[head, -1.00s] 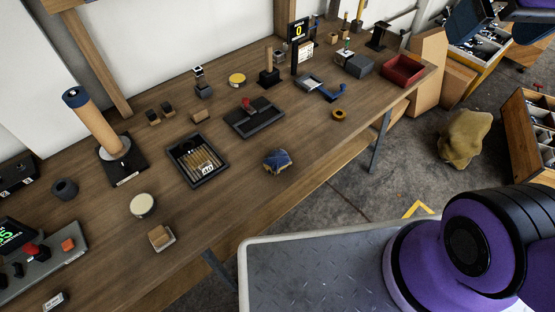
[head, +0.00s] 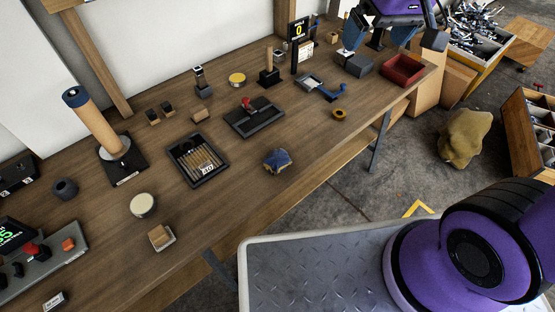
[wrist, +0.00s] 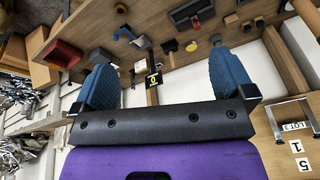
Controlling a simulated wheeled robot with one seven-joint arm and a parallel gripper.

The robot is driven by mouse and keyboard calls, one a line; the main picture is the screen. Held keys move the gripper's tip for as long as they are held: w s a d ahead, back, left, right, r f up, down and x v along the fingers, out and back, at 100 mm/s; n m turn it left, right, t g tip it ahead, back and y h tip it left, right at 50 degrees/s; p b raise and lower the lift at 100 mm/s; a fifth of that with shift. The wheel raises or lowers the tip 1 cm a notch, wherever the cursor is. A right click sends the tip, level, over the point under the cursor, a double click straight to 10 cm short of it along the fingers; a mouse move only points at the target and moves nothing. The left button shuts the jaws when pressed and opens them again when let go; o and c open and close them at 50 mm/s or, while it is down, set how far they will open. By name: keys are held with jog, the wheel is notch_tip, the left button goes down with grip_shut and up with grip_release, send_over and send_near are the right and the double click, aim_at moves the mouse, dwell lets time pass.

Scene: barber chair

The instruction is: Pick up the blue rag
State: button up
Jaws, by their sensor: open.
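The blue rag (head: 277,160) lies crumpled on the wooden workbench (head: 235,210), near its front edge, with a tan patch showing on it. My gripper (head: 392,42) is at the top right of the head view, above the far right end of the bench and well away from the rag. In the wrist view my gripper (wrist: 166,78) shows two blue fingers spread wide with nothing between them. I cannot make out the rag in the wrist view.
A red bin (head: 403,70) stands at the bench's right end. Bare wood surrounds the rag.

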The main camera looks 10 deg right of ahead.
jog(key=w+a+f+n+g, duration=0.1)
jog(key=w+a+f, duration=0.2)
jog(key=a+f, duration=0.3)
jog(key=w+a+f+n+g, duration=0.1)
jog(key=w+a+f, duration=0.2)
jog(key=f, duration=0.5)
jog(key=n+g+h, duration=0.1)
jog(key=n+h, duration=0.1)
send_over(278, 157)
jog(key=d, duration=0.1)
notch_tip(278, 157, down, 15)
jog(key=shift+s+a+f, duration=0.1)
jog(key=shift+a+f, duration=0.05)
jog(key=shift+f, duration=3.05)
jog(key=shift+a+f, duration=0.2)
jog(key=shift+f, duration=1.1)
jog(key=shift+a+f, duration=0.15)
jog(key=shift+f, duration=1.15)
jog(key=c, duration=1)
jog(key=shift+c, duration=0.2)
jog(key=shift+r, duration=0.1)
